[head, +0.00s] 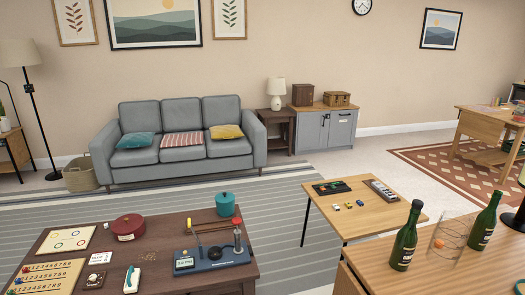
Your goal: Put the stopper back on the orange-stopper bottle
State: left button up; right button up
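Two green bottles stand upright on the wooden counter (470,279) at the lower right. The nearer bottle (404,244) is on the left and the other bottle (483,225) is on the right. Between them is a clear, glass-like container (452,236). A small orange item (439,243), possibly the stopper, shows in or behind it; I cannot tell which. The bottle mouths are too small to tell whether either is stoppered. Neither of my grippers is in view.
A dark table (215,282) with games and a teal pot stands at the lower left. A light wooden table (385,222) with small items is left of the bottles. A grey sofa (180,140) is at the back. A green object partly shows at the right edge.

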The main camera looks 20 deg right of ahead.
aim_at(483, 228)
jog(key=i+z, duration=0.2)
jog(key=z, duration=0.25)
jog(key=i+j+z, duration=0.1)
jog(key=z, duration=0.4)
jog(key=i+j+z, duration=0.2)
jog(key=z, duration=0.25)
jog(key=i+j+z, duration=0.15)
jog(key=z, duration=0.35)
jog(key=i+j+z, duration=0.1)
jog(key=j+z, duration=0.2)
jog(key=z, duration=0.15)
jog(key=j+z, duration=0.3)
jog(key=z, duration=0.15)
jog(key=i+j+z, duration=0.15)
jog(key=j+z, duration=0.25)
jog(key=i+j+z, duration=0.1)
jog(key=j+z, duration=0.35)
